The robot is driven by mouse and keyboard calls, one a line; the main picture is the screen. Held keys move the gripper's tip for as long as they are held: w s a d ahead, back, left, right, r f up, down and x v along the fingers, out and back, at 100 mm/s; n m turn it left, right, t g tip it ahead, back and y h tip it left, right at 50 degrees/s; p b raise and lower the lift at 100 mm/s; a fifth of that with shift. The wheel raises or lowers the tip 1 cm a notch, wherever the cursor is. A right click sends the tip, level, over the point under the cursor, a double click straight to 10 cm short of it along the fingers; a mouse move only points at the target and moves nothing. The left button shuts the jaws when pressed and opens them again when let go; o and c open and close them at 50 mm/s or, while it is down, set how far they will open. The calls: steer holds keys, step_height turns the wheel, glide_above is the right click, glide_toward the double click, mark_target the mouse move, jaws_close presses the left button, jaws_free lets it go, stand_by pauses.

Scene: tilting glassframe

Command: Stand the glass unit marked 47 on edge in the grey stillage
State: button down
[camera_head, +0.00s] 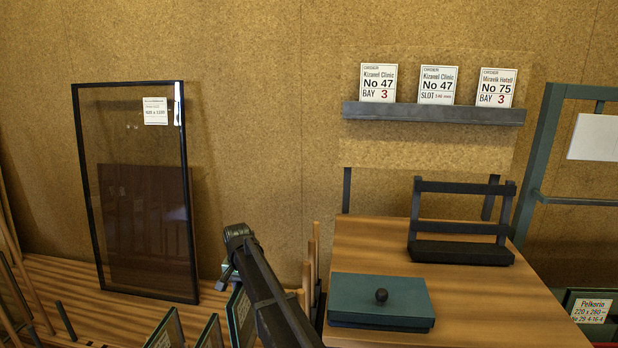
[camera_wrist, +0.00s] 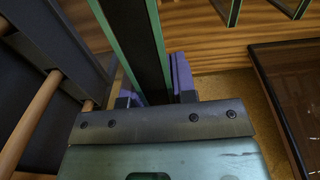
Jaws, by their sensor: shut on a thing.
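My gripper (camera_wrist: 157,88) is shut on the edge of a glass unit (camera_wrist: 146,40), which has green glass edges and a dark spacer between. In the head view my gripper (camera_head: 229,272) is low at centre, partly hidden by my arm, beside upright green-edged glass (camera_head: 240,312). No number 47 is readable on the held unit. Two order cards reading No 47, one with bay 3 (camera_head: 378,83) and one with a slot of 146 mm (camera_head: 437,86), stand on the wall ledge. I cannot tell which rack is the grey stillage; a dark grey stand (camera_head: 460,252) is on the wooden table.
A large black-framed pane (camera_head: 140,190) leans on the wall at left. Other glass units (camera_head: 170,330) stand low at front, near wooden dowels (camera_head: 307,280). A grey-green frame (camera_head: 538,150) stands at right.

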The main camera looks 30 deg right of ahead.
step_height(320, 180, up, 23)
steer(key=p, duration=2)
